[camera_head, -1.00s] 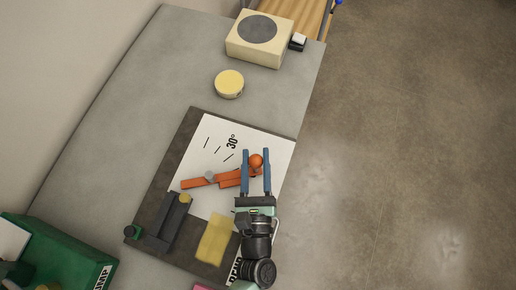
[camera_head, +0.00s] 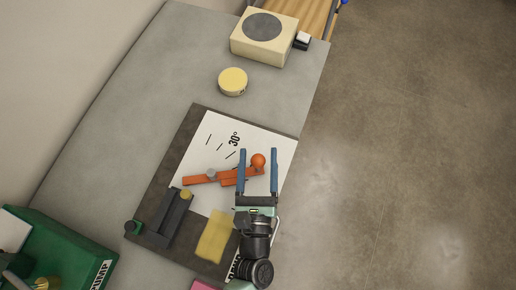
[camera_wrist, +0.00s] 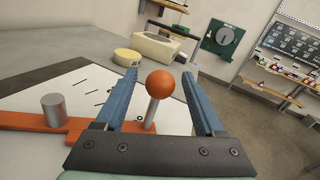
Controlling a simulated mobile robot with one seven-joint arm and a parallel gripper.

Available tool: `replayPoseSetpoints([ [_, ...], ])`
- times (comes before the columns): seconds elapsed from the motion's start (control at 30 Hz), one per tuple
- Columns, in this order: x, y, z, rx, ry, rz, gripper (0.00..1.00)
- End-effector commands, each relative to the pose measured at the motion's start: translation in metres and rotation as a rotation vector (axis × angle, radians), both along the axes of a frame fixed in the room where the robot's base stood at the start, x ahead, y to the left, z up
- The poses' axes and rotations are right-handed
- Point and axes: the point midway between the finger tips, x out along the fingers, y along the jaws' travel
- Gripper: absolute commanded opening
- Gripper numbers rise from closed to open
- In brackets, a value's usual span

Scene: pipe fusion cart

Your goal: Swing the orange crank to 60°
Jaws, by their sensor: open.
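The orange crank (camera_head: 205,179) lies over a white dial sheet (camera_head: 262,143) with black tick marks and a "30°" label. A grey pivot cylinder stands on its arm, and also shows in the wrist view (camera_wrist: 54,109). An orange ball knob (camera_head: 258,160) tops a pale post at the crank's right end; it also shows in the wrist view (camera_wrist: 160,84). My gripper (camera_head: 257,152) is open, its two blue fingers on either side of the knob and post. Gaps show on both sides in the wrist view. The 60° mark is not readable.
A dark clamp-like block (camera_head: 167,218) and a yellow pad (camera_head: 214,236) lie left of my wrist. A round yellow tin (camera_head: 232,82) and a cream box (camera_head: 264,36) stand farther back. A green case (camera_head: 60,255) is at lower left.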

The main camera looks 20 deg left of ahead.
Motion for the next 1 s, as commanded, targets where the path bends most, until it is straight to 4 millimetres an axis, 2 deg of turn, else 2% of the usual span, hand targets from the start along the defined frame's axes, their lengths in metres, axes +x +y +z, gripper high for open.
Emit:
replayPoseSetpoints([
  [0.17,-0.015,-0.004,-0.002,0.0,0.002,-0.001,0.71],
  [0.5,-0.085,-0.026,-0.004,0.0,0.005,-0.002,0.71],
  [0.63,-0.106,-0.033,-0.003,0.0,0.003,-0.002,0.71],
  [0.8,-0.12,-0.038,-0.001,0.0,0.001,-0.001,0.71],
  [1.0,-0.124,-0.039,0.0,0.0,-0.001,0.0,0.71],
])
